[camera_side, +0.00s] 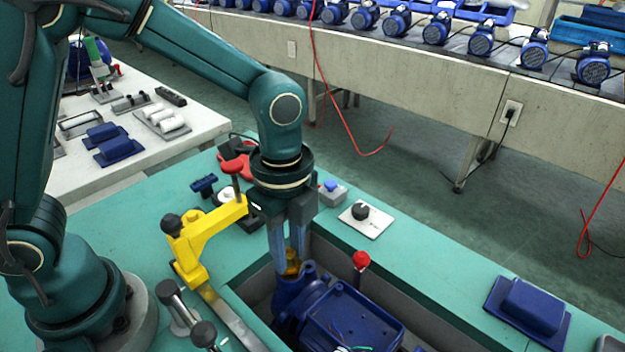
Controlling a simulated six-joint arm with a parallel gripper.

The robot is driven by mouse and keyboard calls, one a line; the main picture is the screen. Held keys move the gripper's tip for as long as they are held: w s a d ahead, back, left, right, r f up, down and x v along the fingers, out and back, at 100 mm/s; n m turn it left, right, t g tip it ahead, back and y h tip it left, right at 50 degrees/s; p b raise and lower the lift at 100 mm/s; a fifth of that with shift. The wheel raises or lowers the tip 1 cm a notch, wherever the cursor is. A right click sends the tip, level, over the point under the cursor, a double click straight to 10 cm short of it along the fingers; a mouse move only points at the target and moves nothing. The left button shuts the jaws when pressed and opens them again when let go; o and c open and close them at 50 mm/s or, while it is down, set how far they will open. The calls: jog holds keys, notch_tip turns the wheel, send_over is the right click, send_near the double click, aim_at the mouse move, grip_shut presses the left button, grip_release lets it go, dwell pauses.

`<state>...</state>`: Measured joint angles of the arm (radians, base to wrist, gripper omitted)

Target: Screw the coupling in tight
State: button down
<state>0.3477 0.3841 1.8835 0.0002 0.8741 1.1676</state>
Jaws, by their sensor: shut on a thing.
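The coupling (292,262) is a small brass-coloured piece, mostly hidden between the fingers. It sits at the top of the port of the blue pump (345,318), which lies in a recess of the green bench. My gripper (290,260) points straight down over that port, its two bluish fingers shut on the coupling. The coupling looks upright and in contact with the port, but its thread and seating depth are hidden.
A yellow clamp arm (208,238) stands close left of my gripper. A red-knobbed lever (361,262) rises at the recess's right edge. A black knob on a white plate (366,220) and a blue cover (528,312) lie on the bench to the right, with clear bench between them.

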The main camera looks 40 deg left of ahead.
jog(key=shift+m, duration=0.4)
jog(key=m, duration=0.2)
jog(key=shift+m, duration=0.3)
jog(key=m, duration=0.4)
jog(key=shift+m, duration=0.3)
jog(key=m, duration=0.6)
jog(key=shift+m, duration=0.4)
jog(key=c, duration=0.9)
grip_release()
